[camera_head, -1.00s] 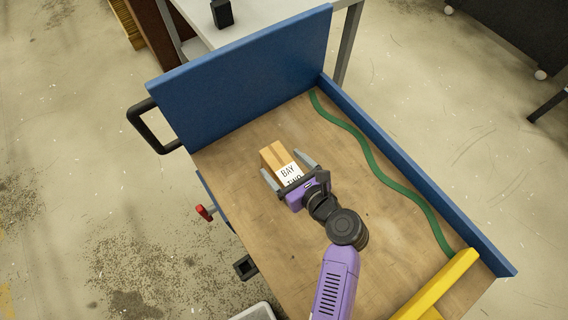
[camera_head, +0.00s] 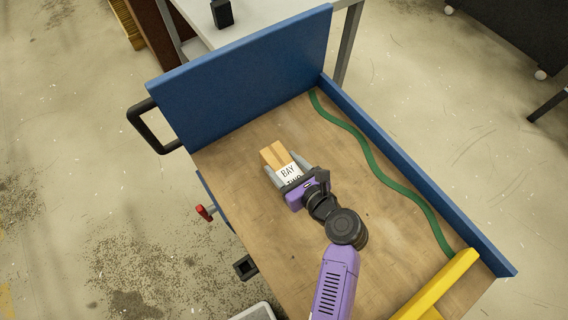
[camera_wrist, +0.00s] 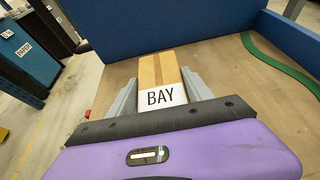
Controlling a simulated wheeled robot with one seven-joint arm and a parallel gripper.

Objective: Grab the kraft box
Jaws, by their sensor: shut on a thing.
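The kraft box (camera_head: 274,153) is a small tan block with a darker tape stripe and a white label reading "BAY" and a partly hidden second word. It lies on the wooden deck of a blue-walled cart. My gripper (camera_head: 282,167) has its two grey fingers on either side of the box, shut on it. In the wrist view the box (camera_wrist: 158,70) sits between the fingers (camera_wrist: 161,92), with its near end hidden behind the gripper body. I cannot tell whether the box is lifted off the deck.
The cart's blue end panel (camera_head: 245,75) stands behind the box, and a low blue side wall (camera_head: 420,180) runs along the right. A green wavy strip (camera_head: 370,155) lies on the deck (camera_head: 240,185). A yellow bar (camera_head: 438,285) is at the near right.

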